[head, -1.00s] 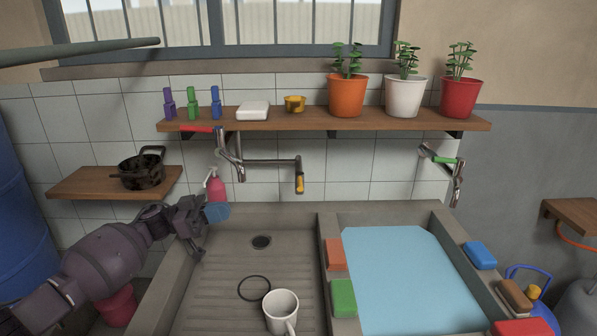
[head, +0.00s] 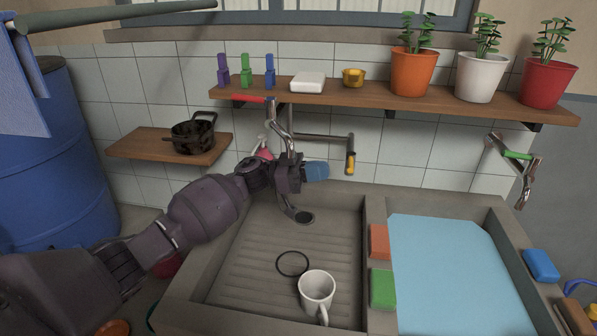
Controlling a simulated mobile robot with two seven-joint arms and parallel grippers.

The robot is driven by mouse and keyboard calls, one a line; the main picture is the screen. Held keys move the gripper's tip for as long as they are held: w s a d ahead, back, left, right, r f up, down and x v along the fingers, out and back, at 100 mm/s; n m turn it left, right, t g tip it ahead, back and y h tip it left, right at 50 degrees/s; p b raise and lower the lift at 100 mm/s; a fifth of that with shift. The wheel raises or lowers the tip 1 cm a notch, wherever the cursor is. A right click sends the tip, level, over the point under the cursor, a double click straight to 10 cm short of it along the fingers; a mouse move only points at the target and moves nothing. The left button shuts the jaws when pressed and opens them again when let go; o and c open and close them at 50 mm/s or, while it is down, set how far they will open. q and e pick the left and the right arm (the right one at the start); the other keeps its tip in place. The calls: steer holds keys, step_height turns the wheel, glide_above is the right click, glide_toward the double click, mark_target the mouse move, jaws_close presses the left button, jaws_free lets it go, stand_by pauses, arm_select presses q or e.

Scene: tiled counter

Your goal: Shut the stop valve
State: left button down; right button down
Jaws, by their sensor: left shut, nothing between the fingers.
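A metal fitting with a red lever (head: 250,99) is on the wall below the shelf, and its chrome pipe (head: 280,125) runs down behind my left gripper. Beside it, a dark pipe (head: 320,137) ends in a hanging yellow-orange handle (head: 350,163). A fitting with a green handle (head: 518,155) is on the wall at the right. I cannot tell which of these is the stop valve. My left gripper (head: 318,171), with its blue tip, is shut and empty over the back of the left basin, just below the yellow handle's left side. Contact with the pipe is unclear. My right gripper is out of view.
The left basin holds a white mug (head: 317,288) and a black ring (head: 292,263). The right basin has blue water (head: 450,270), with sponges on the rims. A shelf (head: 400,101) with pots overhangs the taps. A dark pot (head: 192,135) stands at the left.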

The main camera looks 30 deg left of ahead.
mark_target(351, 162)
arm_select(q)
steer(key=shift+x, duration=1.9)
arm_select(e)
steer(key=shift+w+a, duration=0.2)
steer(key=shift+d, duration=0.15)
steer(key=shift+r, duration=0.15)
